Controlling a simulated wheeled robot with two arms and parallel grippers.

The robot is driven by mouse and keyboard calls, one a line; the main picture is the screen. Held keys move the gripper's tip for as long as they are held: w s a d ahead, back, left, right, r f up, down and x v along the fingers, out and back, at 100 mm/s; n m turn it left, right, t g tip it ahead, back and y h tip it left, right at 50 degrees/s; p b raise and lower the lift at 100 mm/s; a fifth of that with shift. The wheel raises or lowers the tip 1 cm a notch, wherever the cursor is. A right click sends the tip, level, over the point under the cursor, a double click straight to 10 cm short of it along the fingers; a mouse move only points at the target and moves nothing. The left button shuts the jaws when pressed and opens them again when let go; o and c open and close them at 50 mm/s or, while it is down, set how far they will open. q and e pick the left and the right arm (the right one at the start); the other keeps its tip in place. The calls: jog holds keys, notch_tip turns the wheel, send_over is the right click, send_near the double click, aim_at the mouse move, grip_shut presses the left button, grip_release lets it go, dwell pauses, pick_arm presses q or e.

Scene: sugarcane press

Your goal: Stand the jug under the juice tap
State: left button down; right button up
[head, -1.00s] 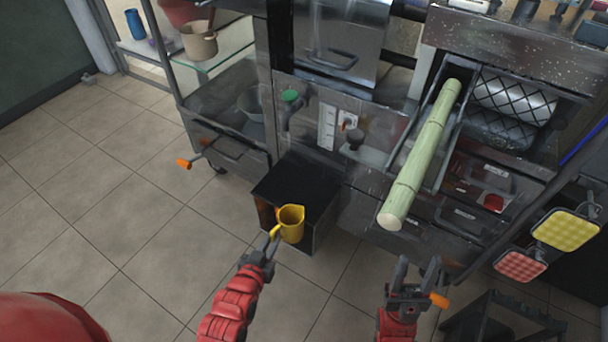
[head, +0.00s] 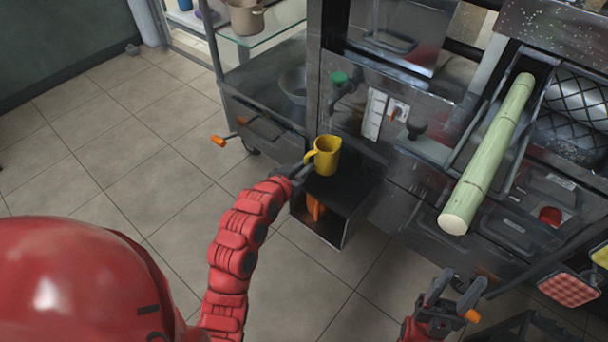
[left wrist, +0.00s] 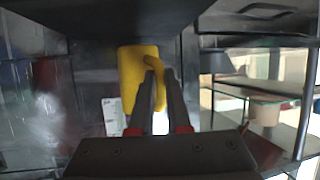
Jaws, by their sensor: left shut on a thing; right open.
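The yellow jug (head: 327,156) is upright over the black stand (head: 352,190), in front of the machine's metal panel. I cannot tell whether its base touches the stand's top. My left gripper (head: 304,167) is shut on the jug's handle from the left. In the left wrist view the jug (left wrist: 137,80) shows beyond the two fingers (left wrist: 160,100), with the handle between them. The juice tap with a green knob (head: 339,78) is on the panel, just above the jug in the head view. My right gripper (head: 455,290) is open and empty at the lower right.
A green sugarcane stalk (head: 488,160) lies in the sloping chute at the right. A cart with a metal bowl (head: 294,85) stands left of the tap. Red and yellow checked pads (head: 572,290) are at the right edge. The tiled floor (head: 130,150) at the left is clear.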

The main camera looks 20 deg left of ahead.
pick_arm(q)
jog(key=shift+w+a, duration=0.2)
jog(key=shift+w, duration=0.3)
jog(key=f, duration=0.1)
jog(key=f+b, duration=0.2)
jog(key=shift+w+a+f, duration=0.1)
jog(key=shift+w+f, duration=0.15)
jog(key=shift+f, duration=0.1)
jog(key=shift+r, duration=0.1)
jog(key=c, duration=0.9)
grip_release()
